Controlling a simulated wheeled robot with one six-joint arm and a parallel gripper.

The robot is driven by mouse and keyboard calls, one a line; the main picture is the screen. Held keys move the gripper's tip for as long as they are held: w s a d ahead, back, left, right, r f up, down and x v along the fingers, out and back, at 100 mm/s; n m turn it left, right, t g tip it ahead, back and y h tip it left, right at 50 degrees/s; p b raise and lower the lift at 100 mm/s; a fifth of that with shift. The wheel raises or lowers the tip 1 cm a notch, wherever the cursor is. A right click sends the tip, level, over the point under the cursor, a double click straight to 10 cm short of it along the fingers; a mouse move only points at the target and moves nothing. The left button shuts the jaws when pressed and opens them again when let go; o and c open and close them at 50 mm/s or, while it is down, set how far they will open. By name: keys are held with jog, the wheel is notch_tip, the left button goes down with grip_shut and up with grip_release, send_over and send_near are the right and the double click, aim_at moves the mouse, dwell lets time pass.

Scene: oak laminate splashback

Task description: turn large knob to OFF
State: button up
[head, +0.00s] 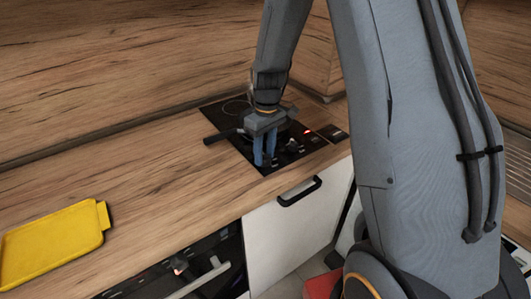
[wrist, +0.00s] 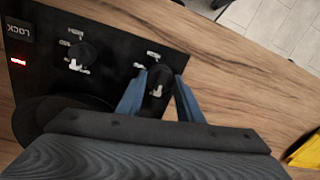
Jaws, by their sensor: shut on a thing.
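In the wrist view, a black knob (wrist: 161,75) with a pale pointer mark stands on the black hob panel (wrist: 112,20). The pointer faces the lower edge of the picture, away from two small pale labels whose words I cannot read. My gripper (wrist: 159,88) has its blue fingers on either side of this knob, shut on it. A second black knob (wrist: 82,53) with a pale pointer stands apart to the left, with its own labels. In the head view my gripper (head: 264,163) points down at the hob's near edge; its fingers hide the knob.
A dark pan (head: 215,137) lies on the hob, its handle pointing left. A red light (wrist: 17,61) glows near the lock label (wrist: 19,30). A yellow tray (head: 55,245) lies on the wooden worktop (head: 140,180) at left. The worktop between is clear.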

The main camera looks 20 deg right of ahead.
jog(key=shift+w+r, duration=0.1)
jog(key=shift+w, duration=0.1)
jog(key=o, duration=0.8)
jog(key=shift+o, duration=1.3)
jog(key=shift+s, duration=0.1)
jog(key=shift+d+r+b, duration=0.2)
jog(key=shift+r+b, duration=0.9)
jog(key=shift+r, duration=2.75)
jog(key=s+f+m, duration=0.1)
jog(key=s+m, duration=0.2)
jog(key=s, duration=0.6)
jog(key=s+f+m+t+b, duration=0.1)
jog(key=s+f+m, duration=0.1)
jog(key=s, duration=0.7)
jog(key=shift+a+m+t+h, duration=0.2)
jog(key=shift+m+t+h, duration=0.1)
jog(key=shift+m, duration=0.1)
